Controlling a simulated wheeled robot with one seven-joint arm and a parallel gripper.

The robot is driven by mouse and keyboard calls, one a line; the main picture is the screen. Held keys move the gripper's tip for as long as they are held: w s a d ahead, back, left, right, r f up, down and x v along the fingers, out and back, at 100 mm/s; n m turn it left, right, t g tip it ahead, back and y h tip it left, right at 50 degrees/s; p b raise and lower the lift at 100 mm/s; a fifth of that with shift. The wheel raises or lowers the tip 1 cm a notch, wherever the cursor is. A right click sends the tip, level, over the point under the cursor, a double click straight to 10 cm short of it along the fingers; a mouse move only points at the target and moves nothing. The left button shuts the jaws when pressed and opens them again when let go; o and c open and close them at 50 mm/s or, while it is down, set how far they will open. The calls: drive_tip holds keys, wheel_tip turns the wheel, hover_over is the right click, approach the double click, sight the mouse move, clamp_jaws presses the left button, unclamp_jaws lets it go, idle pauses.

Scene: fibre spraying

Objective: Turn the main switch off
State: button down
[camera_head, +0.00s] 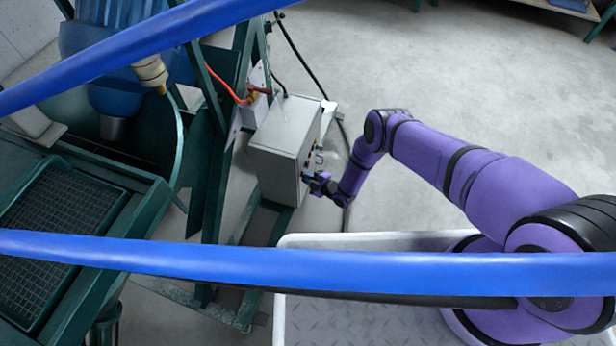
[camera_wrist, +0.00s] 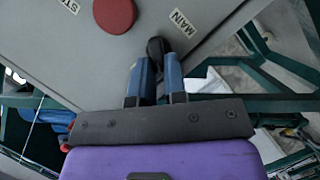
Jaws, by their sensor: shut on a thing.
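A grey control box (camera_head: 284,140) stands on a green frame near the middle of the head view. My gripper (camera_head: 311,179) is at the box's right-hand face, at the end of my purple arm. In the wrist view, the grey panel (camera_wrist: 140,55) carries a label reading "MAIN" (camera_wrist: 183,23). A black switch knob (camera_wrist: 157,47) sits just left of that label. The two blue fingers of my gripper (camera_wrist: 156,74) are shut on this knob, one on each side. The fingers hide its lower part, and I cannot read which way it is set.
A red button (camera_wrist: 115,14) is on the same panel, left of the knob, beside a partly cut-off label. Blue hoses or bars (camera_head: 300,266) cross the head view. Green machinery (camera_head: 70,220) fills the left. Open concrete floor (camera_head: 440,80) lies to the right.

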drive_tip(key=shift+s+f+n, duration=0.15)
drive_tip(key=shift+n, duration=0.25)
drive_tip(key=shift+t, duration=0.4)
drive_tip(key=c, duration=1.2)
unclamp_jaws()
drive_tip(key=shift+o, duration=0.2)
drive_tip(key=v, duration=1)
drive_tip(key=shift+s+d, duration=0.2)
drive_tip(key=shift+d, duration=0.15)
